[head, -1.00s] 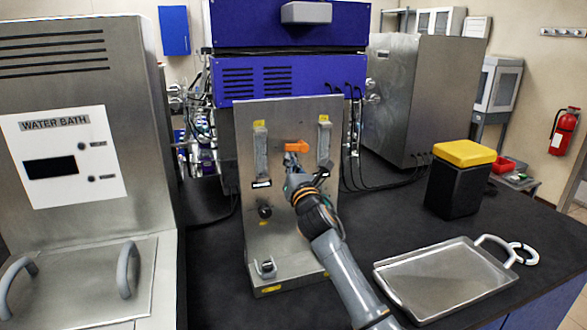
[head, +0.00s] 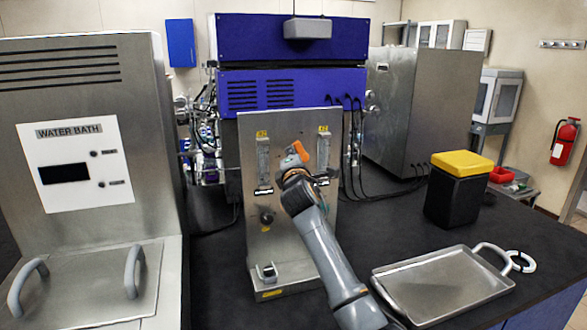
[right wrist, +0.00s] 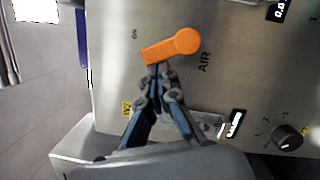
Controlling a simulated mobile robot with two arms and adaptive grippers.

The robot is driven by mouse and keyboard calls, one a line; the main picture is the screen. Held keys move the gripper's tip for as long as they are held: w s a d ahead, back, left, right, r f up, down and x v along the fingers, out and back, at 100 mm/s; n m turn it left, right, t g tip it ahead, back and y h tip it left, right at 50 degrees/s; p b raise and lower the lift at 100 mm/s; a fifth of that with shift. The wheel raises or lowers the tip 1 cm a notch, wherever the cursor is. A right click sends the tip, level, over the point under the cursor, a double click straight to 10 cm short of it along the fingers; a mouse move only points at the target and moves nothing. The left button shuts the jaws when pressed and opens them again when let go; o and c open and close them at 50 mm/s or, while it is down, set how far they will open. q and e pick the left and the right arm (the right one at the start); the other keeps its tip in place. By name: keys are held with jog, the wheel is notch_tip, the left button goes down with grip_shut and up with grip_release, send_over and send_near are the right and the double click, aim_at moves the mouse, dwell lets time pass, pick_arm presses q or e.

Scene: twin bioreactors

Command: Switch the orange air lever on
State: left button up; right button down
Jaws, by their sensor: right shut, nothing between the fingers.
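The orange air lever (head: 293,158) is on the upper middle of the upright steel panel (head: 285,240). In the head view it is tilted, partly covered by my right gripper (head: 290,173). The right wrist view shows the lever (right wrist: 173,46) whole, its round hub at the right and its arm pointing left and slightly down. "AIR" is printed beside the hub and "ON" off to the upper left. My right gripper (right wrist: 161,72) is shut and empty, its fingertips at the edge of the lever's arm, seemingly touching it. My left gripper is not in view.
Two flow tubes flank the lever; a dark knob (head: 267,217) sits lower on the panel. The water bath (head: 85,130) stands left. A metal tray (head: 440,285) and a yellow-lidded black bin (head: 458,190) are on the bench at right.

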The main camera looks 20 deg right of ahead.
jog(key=shift+d+r+m+g+p, duration=0.25)
jog(key=shift+m+p, duration=0.25)
jog(key=shift+m, duration=0.35)
jog(key=shift+d+r+m+g+p, duration=0.15)
jog(key=shift+d+r+m+p, duration=0.25)
jog(key=shift+m, duration=0.5)
jog(key=shift+d+r+m+g+p, duration=0.1)
jog(key=shift+r+m+g+p, duration=0.1)
jog(key=shift+m+p, duration=0.5)
jog(key=shift+m, duration=0.25)
